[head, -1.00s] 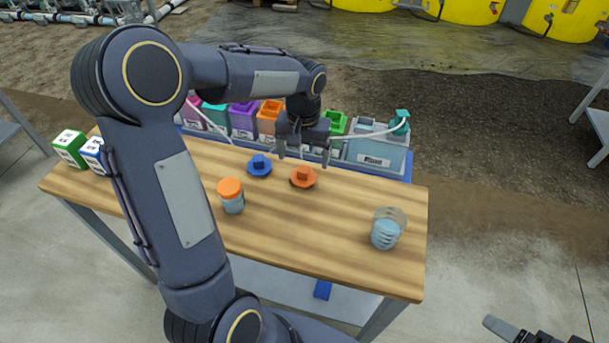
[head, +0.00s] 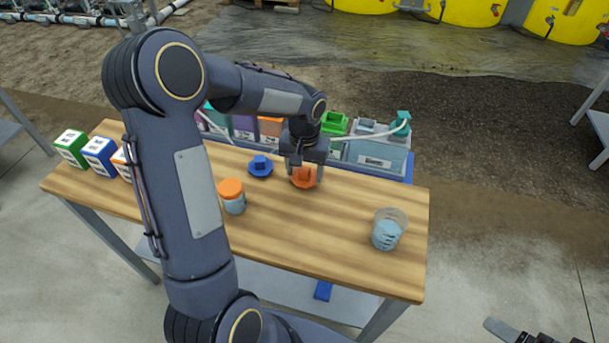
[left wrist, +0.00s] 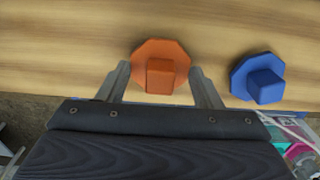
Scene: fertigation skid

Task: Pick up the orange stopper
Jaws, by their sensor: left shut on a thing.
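The orange stopper (head: 303,177) has an octagonal flange and a square knob, and it is at the back middle of the wooden table (head: 310,235). My left gripper (head: 304,178) points down over it and is shut on it. In the left wrist view the stopper (left wrist: 160,66) sits between the two fingers (left wrist: 162,86). I see no clear gap between the stopper and the tabletop. Part of my right gripper (head: 507,331) shows at the bottom right edge, far from the stopper; its jaw opening cannot be made out.
A blue stopper (head: 260,167) lies just left of the orange one. An orange-lidded jar (head: 232,197) and a clear beaker (head: 387,231) stand on the table. Labelled cubes (head: 98,156) are at the left end. The table's front middle is clear.

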